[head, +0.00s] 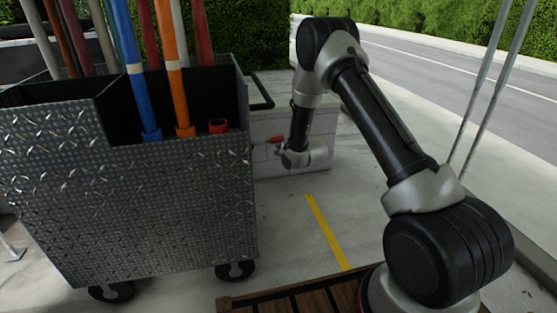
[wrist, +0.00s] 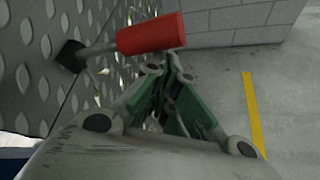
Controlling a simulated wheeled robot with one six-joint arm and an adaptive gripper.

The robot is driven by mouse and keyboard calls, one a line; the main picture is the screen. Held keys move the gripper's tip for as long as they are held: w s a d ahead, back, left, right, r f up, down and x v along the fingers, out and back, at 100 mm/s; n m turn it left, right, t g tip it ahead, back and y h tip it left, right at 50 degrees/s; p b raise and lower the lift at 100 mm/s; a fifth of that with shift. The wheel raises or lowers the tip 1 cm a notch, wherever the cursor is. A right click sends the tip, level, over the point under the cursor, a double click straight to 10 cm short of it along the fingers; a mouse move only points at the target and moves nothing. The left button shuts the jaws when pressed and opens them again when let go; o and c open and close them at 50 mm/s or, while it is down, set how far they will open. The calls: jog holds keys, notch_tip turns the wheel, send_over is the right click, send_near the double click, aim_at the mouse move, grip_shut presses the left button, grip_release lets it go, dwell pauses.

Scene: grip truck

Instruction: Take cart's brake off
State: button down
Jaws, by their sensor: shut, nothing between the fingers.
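The cart (head: 150,190) is a grey diamond-plate metal box on dark wheels, on the left in the head view. Its brake lever sticks out from the cart's side with a red cylindrical handle (wrist: 150,33) on a thin metal rod. The red handle also shows small in the head view (head: 276,140). My gripper (wrist: 167,66) is shut and empty, its green-lined fingers meeting just below the handle in the wrist view. I cannot tell whether the fingertips touch the handle. In the head view my gripper (head: 282,150) is beside the cart's right side, partly hidden.
Several coloured poles, including a blue one (head: 139,70) and an orange one (head: 170,65), stand in the cart. A low white block wall (head: 320,130) is behind my gripper. A yellow floor line (head: 327,232) crosses clear concrete right of the cart.

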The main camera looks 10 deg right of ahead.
aim_at(276, 138)
jog(key=shift+a+r, duration=0.15)
jog(key=shift+r, duration=2.6)
